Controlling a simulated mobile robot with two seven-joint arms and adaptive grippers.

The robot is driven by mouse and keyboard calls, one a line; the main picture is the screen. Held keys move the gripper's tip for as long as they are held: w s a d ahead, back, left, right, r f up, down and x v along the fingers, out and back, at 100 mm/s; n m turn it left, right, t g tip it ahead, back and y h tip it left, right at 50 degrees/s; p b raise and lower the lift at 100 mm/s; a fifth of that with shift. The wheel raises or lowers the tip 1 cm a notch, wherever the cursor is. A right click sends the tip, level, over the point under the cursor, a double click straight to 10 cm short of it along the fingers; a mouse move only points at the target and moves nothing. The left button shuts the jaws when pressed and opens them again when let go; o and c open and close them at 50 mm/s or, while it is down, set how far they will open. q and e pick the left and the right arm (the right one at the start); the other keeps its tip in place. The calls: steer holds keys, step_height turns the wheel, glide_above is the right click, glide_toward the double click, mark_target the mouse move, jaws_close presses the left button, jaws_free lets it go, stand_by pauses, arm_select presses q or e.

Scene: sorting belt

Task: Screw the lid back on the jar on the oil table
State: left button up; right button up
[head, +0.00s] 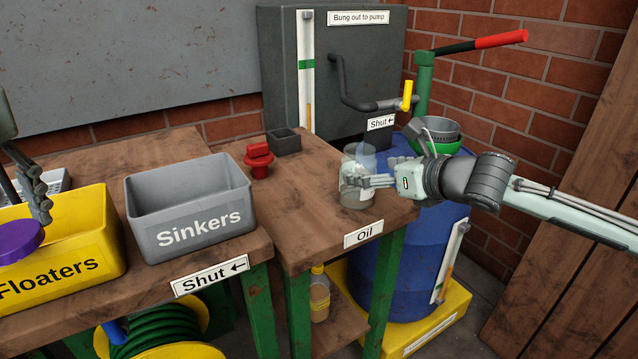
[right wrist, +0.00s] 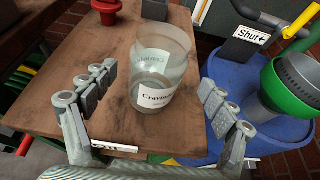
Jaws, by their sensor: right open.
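A clear glass jar (head: 355,195) with a white label stands upright on the oil table (head: 300,215), near its right edge. It also shows in the right wrist view (right wrist: 150,98), where its top looks open. My right gripper (head: 362,181) is open, with its fingers spread on either side of the jar and gaps on both sides in the right wrist view (right wrist: 157,92). My left gripper (head: 38,200) is partly cut off at the left edge, by a purple disc (head: 18,241); I cannot tell whether it holds the disc or whether this is the lid.
A red plug (head: 258,160) and a dark square cup (head: 284,141) sit farther back. A blue drum (head: 400,260) with a green funnel (head: 446,147) is at the right. Bins marked Sinkers (head: 190,215) and Floaters (head: 75,235) stand left.

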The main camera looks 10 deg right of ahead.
steer(key=x, duration=0.4)
steer(key=shift+w+a+f, duration=0.2)
steer(key=shift+a, duration=0.1)
steer(key=c, duration=1.4)
arm_select(q)
steer(key=shift+r, duration=0.1)
arm_select(e)
steer(key=shift+r, duration=0.15)
